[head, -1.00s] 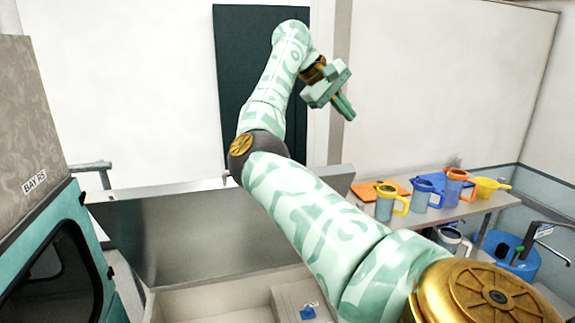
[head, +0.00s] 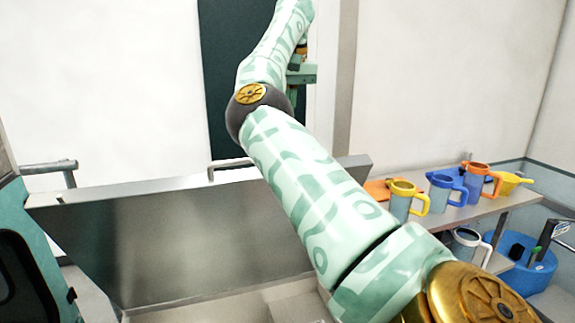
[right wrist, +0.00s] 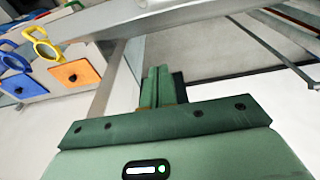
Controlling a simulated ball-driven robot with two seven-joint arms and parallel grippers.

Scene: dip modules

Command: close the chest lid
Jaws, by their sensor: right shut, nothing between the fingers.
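The metal chest lid (head: 190,250) stands open and upright in the head view, with a bar handle (head: 226,163) on its top edge. The chest's open box (head: 235,307) shows below it at the bottom edge. My right arm crosses in front of the lid and reaches up past its top edge. My right gripper (head: 303,75) is partly hidden by my own arm and appears above the lid in the picture. In the right wrist view its fingers (right wrist: 158,85) are together and empty, below a metal edge (right wrist: 135,27) that looks like the lid's. My left gripper is out of view.
A shelf (head: 480,215) at the right holds a yellow-handled jug (head: 401,201), a blue-handled jug (head: 441,189) and an orange jug (head: 477,178). A blue tub (head: 525,265) stands beyond. A teal machine (head: 30,255) is close at the left.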

